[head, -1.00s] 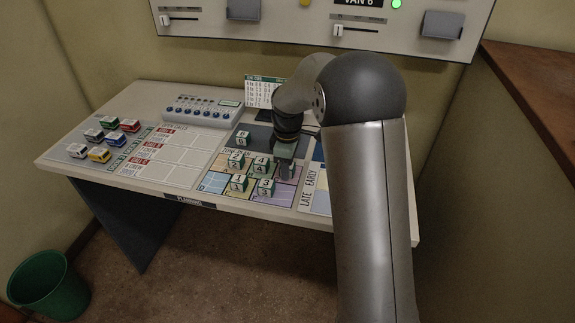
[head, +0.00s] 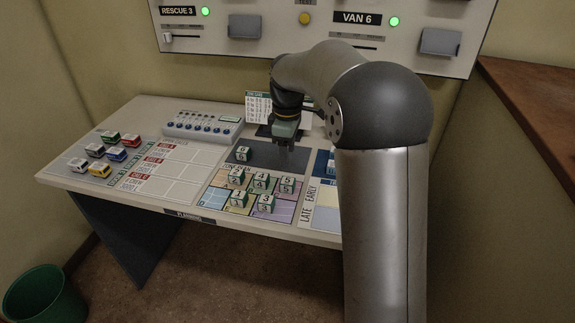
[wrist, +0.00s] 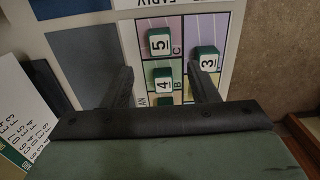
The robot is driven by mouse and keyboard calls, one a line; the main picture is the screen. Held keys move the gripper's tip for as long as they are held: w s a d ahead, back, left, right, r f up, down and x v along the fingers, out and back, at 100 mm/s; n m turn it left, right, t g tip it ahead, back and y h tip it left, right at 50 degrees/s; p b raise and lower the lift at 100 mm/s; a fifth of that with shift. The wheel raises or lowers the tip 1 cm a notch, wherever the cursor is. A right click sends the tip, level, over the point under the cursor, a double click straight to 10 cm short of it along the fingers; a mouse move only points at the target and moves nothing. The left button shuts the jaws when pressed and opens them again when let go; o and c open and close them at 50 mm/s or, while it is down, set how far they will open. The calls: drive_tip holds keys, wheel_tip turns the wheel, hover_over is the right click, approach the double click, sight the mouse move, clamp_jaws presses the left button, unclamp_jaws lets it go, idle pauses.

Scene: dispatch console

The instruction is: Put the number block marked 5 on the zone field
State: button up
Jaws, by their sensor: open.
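The number block marked 5 (head: 287,185) is a green block with a white numbered top. It sits upright in the zone field (head: 284,213), on its back right part; in the wrist view block 5 (wrist: 159,42) lies on pink beside the letter C. My gripper (head: 286,150) is open and empty over the dark grey pad, behind and apart from block 5. In the wrist view the spread fingers of my gripper (wrist: 160,72) frame a gap, with block 5 beyond the fingertips.
Blocks 4 (head: 261,181), 3 (head: 265,203), 2 (head: 236,176) and 1 (head: 239,199) stand close by on the zone field. Block 6 (head: 243,153) stands on the dark grey pad (head: 265,158). Toy vans (head: 95,150) are at the left.

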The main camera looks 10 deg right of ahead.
drive_tip(key=s+f+m, duration=0.1)
drive_tip(key=s+m, duration=0.3)
drive_tip(key=s, duration=0.6)
drive_tip(key=s+f+m, duration=0.2)
drive_tip(key=s+m, duration=0.2)
drive_tip(key=s, duration=0.7)
drive_tip(key=s+a+f+m, duration=0.1)
drive_tip(key=s+m, duration=0.3)
drive_tip(key=s, duration=0.6)
drive_tip(key=shift+s+f, duration=0.2)
drive_tip(key=shift+f, duration=0.25)
